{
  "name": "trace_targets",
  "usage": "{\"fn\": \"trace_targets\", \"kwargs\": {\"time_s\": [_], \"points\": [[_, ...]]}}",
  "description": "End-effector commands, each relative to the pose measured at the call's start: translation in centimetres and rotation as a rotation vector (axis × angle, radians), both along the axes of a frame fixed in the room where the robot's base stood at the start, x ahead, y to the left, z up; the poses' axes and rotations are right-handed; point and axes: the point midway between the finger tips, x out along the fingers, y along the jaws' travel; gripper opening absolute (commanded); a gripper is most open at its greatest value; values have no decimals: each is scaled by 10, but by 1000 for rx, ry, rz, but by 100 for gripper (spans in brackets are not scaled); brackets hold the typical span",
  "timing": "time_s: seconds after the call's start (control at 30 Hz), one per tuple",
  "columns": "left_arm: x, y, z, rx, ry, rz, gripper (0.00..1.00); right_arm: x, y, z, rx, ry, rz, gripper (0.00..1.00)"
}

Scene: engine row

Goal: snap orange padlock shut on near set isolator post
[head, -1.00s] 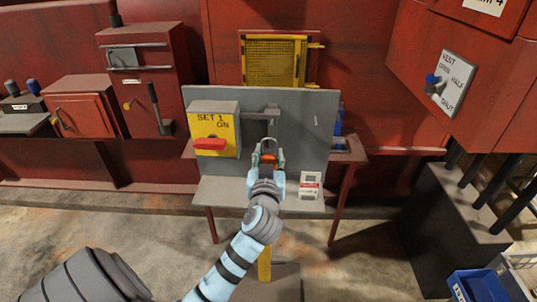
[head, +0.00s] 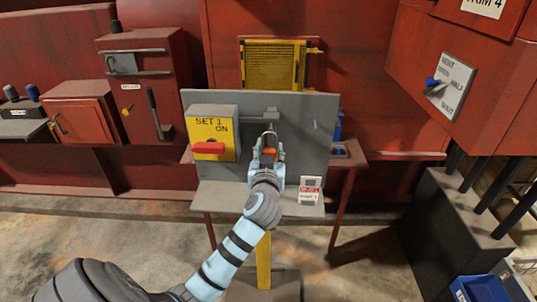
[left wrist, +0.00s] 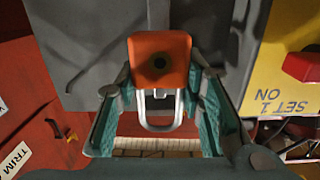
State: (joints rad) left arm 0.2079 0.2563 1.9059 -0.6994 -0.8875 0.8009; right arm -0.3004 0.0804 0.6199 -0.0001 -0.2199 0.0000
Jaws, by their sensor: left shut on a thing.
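My left gripper (head: 267,160) is shut on the orange padlock (head: 269,151), in front of the grey panel. In the left wrist view the padlock's orange body (left wrist: 160,60) sits between the teal fingers of my left gripper (left wrist: 162,95), with its silver U-shaped shackle showing. The yellow isolator box (head: 222,131) marked SET 1 ON has a red handle (head: 209,148). A grey bracket (head: 258,115) reaches right from the box, just above the padlock. The shackle top is close under or against the bracket's end; I cannot tell whether it is around the post. My right gripper is not in view.
The grey panel (head: 309,130) stands on a red-legged bench with a grey shelf. A small red and white labelled item (head: 310,190) stands on the shelf at right. A yellow mesh guard (head: 273,63) is behind. A blue bin (head: 480,289) is at lower right.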

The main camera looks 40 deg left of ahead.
Motion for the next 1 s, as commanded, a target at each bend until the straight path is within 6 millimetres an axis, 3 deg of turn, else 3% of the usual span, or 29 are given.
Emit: {"fn": "trace_targets", "kwargs": {"time_s": [1.0], "points": [[44,30,-2,1,-1,1,4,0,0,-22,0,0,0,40]]}}
